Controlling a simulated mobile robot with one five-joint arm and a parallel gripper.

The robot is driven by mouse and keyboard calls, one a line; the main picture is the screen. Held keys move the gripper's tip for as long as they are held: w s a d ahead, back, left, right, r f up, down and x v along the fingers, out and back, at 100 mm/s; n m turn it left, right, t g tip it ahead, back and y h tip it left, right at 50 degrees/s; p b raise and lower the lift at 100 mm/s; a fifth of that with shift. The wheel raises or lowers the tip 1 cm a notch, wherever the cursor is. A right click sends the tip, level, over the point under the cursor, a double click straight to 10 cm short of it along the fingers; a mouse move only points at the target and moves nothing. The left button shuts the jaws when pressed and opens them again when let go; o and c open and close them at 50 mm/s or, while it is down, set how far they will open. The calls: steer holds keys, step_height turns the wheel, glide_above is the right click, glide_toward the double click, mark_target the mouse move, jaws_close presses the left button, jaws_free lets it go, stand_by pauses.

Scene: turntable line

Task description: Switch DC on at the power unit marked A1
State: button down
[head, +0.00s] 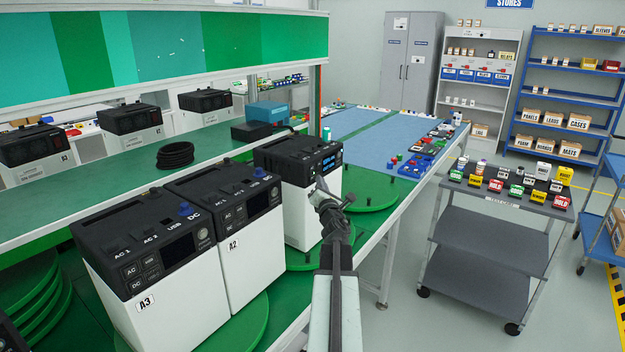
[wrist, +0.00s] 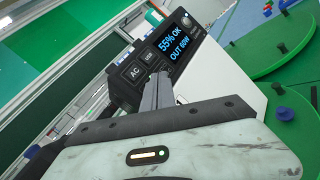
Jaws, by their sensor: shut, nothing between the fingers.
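A black-topped white power unit (head: 298,160) stands behind the units marked A3 (head: 145,250) and A2 (head: 235,225). No A1 mark is readable on it; my arm may cover one. Its display (wrist: 175,43) is lit in the wrist view and reads 55% OK and OUT with a wattage. An AC button (wrist: 134,72) and a USB button (wrist: 150,57) show beside it; no DC button is visible, and my gripper covers part of the panel. My gripper (wrist: 157,78) is shut and empty, its tips at the panel just below the buttons. Contact cannot be told.
The units stand on green turntable discs (head: 370,190) along the green bench. A coiled black cable (head: 175,154) lies behind them. A grey trolley (head: 490,250) with small labelled boxes stands to the right. Open floor lies between bench and trolley.

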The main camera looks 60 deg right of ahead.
steer(key=s, duration=0.5)
stand_by(0.4)
stand_by(0.8)
